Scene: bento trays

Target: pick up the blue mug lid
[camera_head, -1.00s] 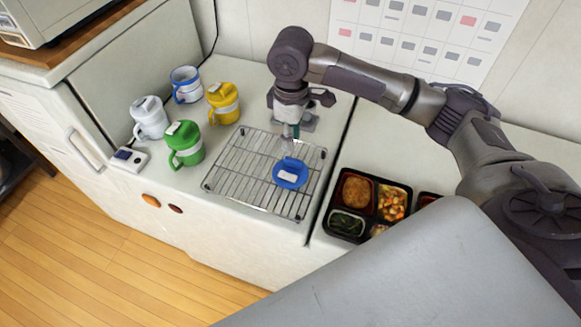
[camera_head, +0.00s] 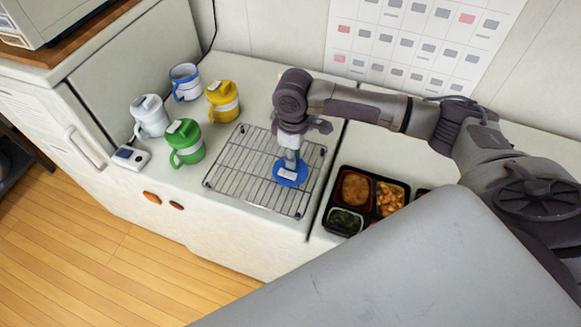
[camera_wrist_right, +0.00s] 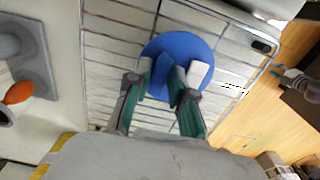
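The blue mug lid (camera_head: 299,178), a round blue disc with a white tab, lies on the wire rack (camera_head: 236,172). My right gripper (camera_head: 290,161) points down right over it and hides part of it. In the right wrist view the lid (camera_wrist_right: 200,50) lies under the two green-padded fingers (camera_wrist_right: 161,77). The fingers stand apart over the lid, with a raised blue part showing between them. Whether they touch it I cannot tell. The white tab is beside one finger. The blue and white mug (camera_head: 186,83) stands open at the back left. My left gripper is not in view.
A white mug (camera_head: 150,117), a green mug (camera_head: 186,147) and a yellow mug (camera_head: 223,103) stand left of the rack. A bento tray (camera_head: 343,221) with food is to its right. A small white device (camera_head: 131,158) sits at the counter's left edge.

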